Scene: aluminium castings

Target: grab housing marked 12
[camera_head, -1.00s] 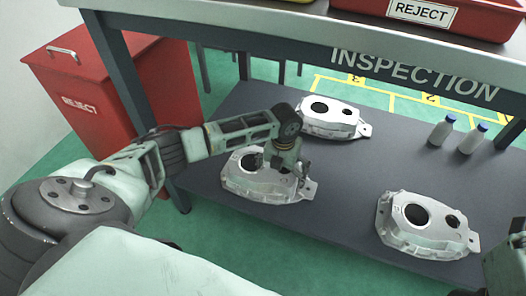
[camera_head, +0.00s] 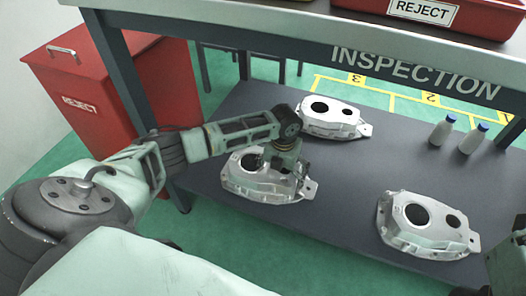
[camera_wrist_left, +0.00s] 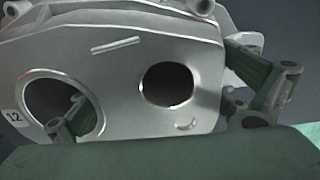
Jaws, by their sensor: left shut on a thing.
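The housing marked 12 (camera_head: 243,183) is a silver casting on the lower grey shelf, left of centre. In the left wrist view the housing (camera_wrist_left: 125,75) fills much of the picture, with a "12" label beside its larger hole. My left gripper (camera_head: 277,165) is over it and shut on it. In the left wrist view one finger reaches into the larger hole and the other is at the housing's right outer side. The housing appears still on the shelf.
A second housing (camera_head: 333,118) lies behind, and a third housing (camera_head: 428,225) lies at the front right. Two white bottles with blue caps (camera_head: 441,131) stand at the right. The INSPECTION bench edge (camera_head: 300,45) overhangs the shelf. A red REJECT bin (camera_head: 120,90) stands left.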

